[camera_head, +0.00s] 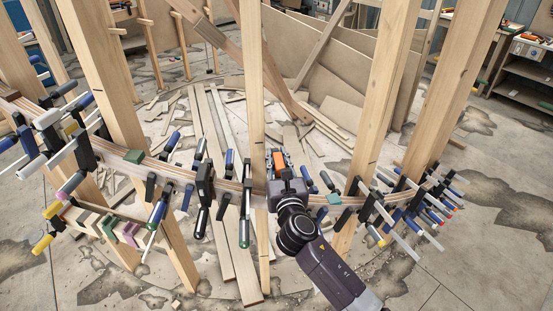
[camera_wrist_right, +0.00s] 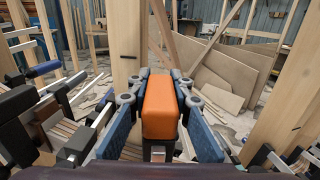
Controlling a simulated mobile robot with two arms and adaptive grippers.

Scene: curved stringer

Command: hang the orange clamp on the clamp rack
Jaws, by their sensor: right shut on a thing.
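The orange clamp (camera_head: 280,161) shows only in part at the curved stringer, near the middle of the head view. My right gripper (camera_head: 281,175) is shut on it. In the right wrist view, the clamp's orange handle (camera_wrist_right: 160,106) sits between the two blue finger pads of my right gripper (camera_wrist_right: 162,125). I cannot make out for sure which part is the clamp rack. My left gripper is not in view.
The curved laminated stringer (camera_head: 229,186) runs across the view, with many clamps along it. Upright wooden posts (camera_head: 250,75) stand close to my right gripper. Offcuts and planks (camera_head: 203,123) litter the floor. A shelf unit (camera_head: 516,73) stands at the far right.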

